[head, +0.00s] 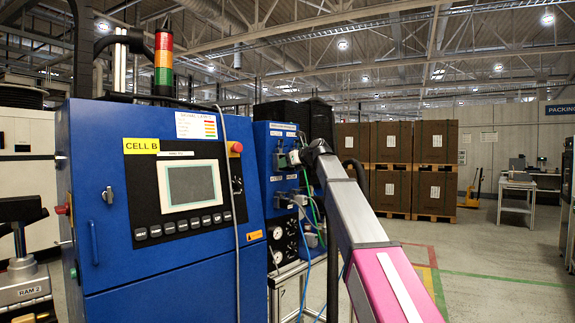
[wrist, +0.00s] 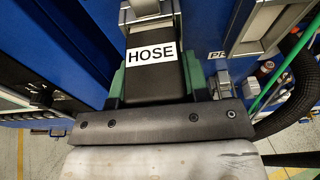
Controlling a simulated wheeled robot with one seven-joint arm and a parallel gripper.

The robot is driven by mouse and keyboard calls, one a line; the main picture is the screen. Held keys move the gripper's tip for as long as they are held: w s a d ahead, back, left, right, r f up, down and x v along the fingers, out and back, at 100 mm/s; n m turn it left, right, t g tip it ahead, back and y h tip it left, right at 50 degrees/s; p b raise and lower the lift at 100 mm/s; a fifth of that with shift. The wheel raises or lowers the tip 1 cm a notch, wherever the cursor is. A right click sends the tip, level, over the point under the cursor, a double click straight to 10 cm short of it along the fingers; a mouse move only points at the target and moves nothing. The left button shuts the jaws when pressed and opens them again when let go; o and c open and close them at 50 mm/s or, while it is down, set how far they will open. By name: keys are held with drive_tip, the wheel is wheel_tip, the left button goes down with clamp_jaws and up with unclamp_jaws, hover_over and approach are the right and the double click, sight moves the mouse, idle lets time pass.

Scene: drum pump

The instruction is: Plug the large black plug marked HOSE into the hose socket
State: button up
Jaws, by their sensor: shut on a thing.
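The large black plug (wrist: 153,82) carries a white HOSE label in the wrist view. My gripper (wrist: 156,88) is shut on it, with a green pad on each side. The plug's front end points at a grey metal housing with a latch frame (wrist: 127,15) on the blue panel, which looks like the hose socket. The front end meets or overlaps this housing in the picture; I cannot tell how deep it sits. In the head view my gripper (head: 294,157) is at the side panel of the blue cabinet, small and partly hidden by my arm.
Another grey latched connector (wrist: 257,25) is close on the right in the wrist view, beside a partly hidden label starting PR. A green hose (wrist: 285,73) and a thick black braided hose (wrist: 290,108) hang further right. The blue control cabinet (head: 100,235) stands left of the panel.

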drive_tip(key=shift+w, duration=0.1)
drive_tip(key=o, duration=1.1)
drive_tip(key=shift+a, duration=0.1)
drive_tip(key=v, duration=0.9)
